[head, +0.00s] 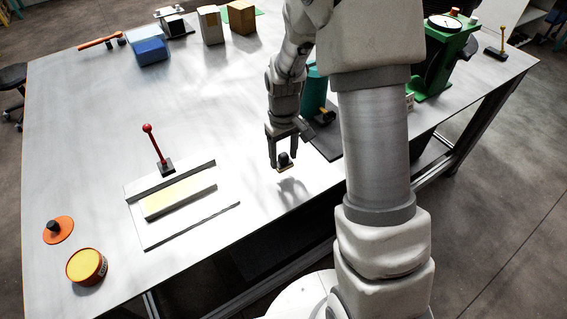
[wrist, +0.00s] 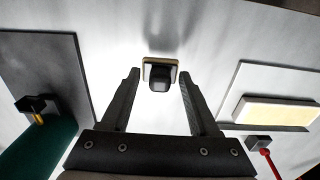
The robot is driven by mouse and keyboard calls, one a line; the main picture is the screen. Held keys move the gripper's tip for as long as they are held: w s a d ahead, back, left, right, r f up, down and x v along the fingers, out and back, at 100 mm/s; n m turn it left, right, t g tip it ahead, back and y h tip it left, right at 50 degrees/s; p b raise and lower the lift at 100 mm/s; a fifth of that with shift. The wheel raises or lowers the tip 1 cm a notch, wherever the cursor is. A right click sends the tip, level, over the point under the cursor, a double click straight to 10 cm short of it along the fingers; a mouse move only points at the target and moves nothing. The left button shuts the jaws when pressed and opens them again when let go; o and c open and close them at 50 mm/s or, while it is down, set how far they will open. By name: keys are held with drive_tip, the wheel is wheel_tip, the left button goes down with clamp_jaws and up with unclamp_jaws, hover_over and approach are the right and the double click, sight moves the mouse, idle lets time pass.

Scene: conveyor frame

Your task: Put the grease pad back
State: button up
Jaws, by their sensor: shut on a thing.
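The grease pad (head: 284,164) is a small block with a black knob on a thin yellowish base. My gripper (head: 284,157) points down and is shut on it over the table's front middle, with a shadow on the table below. In the wrist view the pad (wrist: 160,76) sits between the fingertips of my gripper (wrist: 160,82). An open orange tin (head: 87,266) with yellow contents stands at the table's front left. Its likely lid, an orange disc with a black knob (head: 57,230), lies behind it.
A plate with a cream strip (head: 180,201) and a red-knobbed lever (head: 155,147) lie left of my gripper. A dark mat (head: 325,142) and teal object (head: 313,90) are at right. Blue and brown blocks stand at the back. The table's left middle is clear.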

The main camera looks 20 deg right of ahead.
sight(283, 165)
drive_tip(key=shift+f, duration=2)
drive_tip(key=shift+f, duration=0.25)
drive_tip(key=o, duration=1.2)
drive_tip(key=shift+r, duration=0.1)
